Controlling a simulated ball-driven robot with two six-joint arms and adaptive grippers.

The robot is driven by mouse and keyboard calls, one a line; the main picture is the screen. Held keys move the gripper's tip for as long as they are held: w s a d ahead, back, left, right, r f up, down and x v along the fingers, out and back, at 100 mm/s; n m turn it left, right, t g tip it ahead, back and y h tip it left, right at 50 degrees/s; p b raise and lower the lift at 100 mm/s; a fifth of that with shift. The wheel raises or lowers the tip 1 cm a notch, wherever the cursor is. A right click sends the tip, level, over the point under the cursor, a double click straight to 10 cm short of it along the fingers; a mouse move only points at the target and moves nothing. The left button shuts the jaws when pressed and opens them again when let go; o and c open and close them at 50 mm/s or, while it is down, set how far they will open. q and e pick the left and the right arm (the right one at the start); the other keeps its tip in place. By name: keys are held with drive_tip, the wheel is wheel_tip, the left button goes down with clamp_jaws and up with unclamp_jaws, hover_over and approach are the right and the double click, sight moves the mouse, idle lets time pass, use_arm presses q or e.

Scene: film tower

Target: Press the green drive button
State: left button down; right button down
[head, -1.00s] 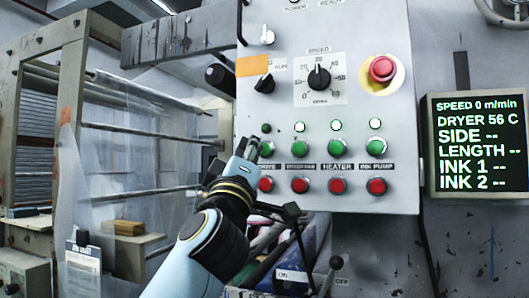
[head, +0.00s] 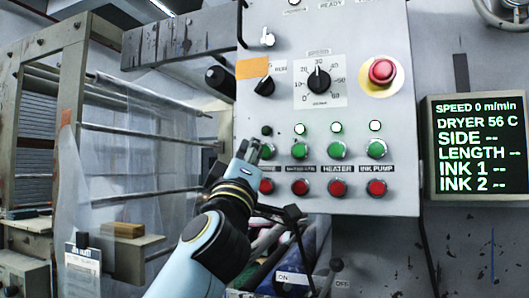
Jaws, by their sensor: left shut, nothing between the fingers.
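The green drive button (head: 268,151) is the leftmost of the green buttons on the grey control panel (head: 390,25). Its left side is partly covered by my left gripper (head: 252,149). The gripper is shut and empty, with its tips right beside or in front of the button; I cannot tell whether they touch it. The small lamp (head: 267,130) above the drive button is dark, while the lamps above the other green buttons look bright. My right gripper is not in view.
A red button (head: 266,186) sits below the drive button, close under my gripper. More green and red buttons line up to the right. A red emergency stop (head: 382,71) is at upper right. The display (head: 478,148) reads speed 0 m/min. A lever (head: 334,270) stands below the panel.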

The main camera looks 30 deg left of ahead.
use_arm(q)
drive_tip(key=shift+w, duration=0.15)
idle(0.4)
drive_tip(key=shift+w+a, duration=0.15)
drive_tip(key=shift+w, duration=0.15)
